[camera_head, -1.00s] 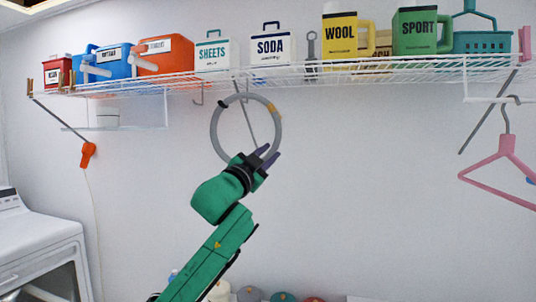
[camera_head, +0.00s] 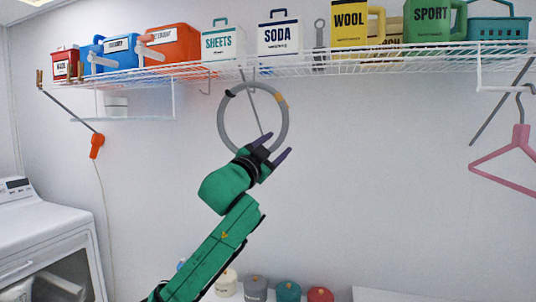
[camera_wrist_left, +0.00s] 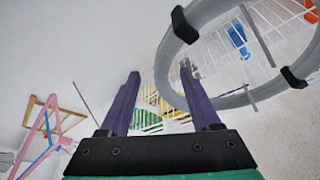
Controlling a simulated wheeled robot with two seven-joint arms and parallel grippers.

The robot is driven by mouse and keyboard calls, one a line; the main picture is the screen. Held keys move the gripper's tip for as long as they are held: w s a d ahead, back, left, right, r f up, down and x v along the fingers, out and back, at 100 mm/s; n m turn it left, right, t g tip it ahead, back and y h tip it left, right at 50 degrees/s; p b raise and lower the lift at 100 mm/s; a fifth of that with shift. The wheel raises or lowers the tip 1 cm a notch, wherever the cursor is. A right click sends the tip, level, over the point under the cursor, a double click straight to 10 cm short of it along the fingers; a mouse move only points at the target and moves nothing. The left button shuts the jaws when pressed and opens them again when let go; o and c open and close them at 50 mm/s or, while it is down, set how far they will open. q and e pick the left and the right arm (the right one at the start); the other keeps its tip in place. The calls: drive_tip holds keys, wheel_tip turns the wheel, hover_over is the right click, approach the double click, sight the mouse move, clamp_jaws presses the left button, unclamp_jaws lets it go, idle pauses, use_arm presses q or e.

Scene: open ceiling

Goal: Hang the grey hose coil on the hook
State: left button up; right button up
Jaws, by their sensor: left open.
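The grey hose coil (camera_head: 222,125) is a ring with a black band and an orange-yellow band, upright against the wall just under the wire shelf. My left gripper (camera_head: 273,149) is open at its lower right, with purple fingers. One finger overlaps the coil's lower rim in the picture; I cannot tell if they touch. In the left wrist view the coil (camera_wrist_left: 268,97) fills the upper right, crossed by the right finger of my gripper (camera_wrist_left: 160,73). A small hook (camera_head: 206,88) shows under the shelf left of the coil. The coil's support at its top is unclear. My right gripper is not in view.
The wire shelf (camera_head: 380,59) bears several boxes and jugs. A pink hanger (camera_head: 519,140) hangs at the right. An orange item (camera_head: 96,146) hangs at the left above a white machine (camera_head: 45,235). Several lidded pots stand low down. The wall right of my gripper is clear.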

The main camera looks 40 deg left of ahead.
use_arm(q)
drive_tip(key=b+v, duration=0.8)
drive_tip(key=v, duration=0.6)
drive_tip(key=shift+w+f, duration=0.1)
drive_tip(key=shift+f, duration=0.05)
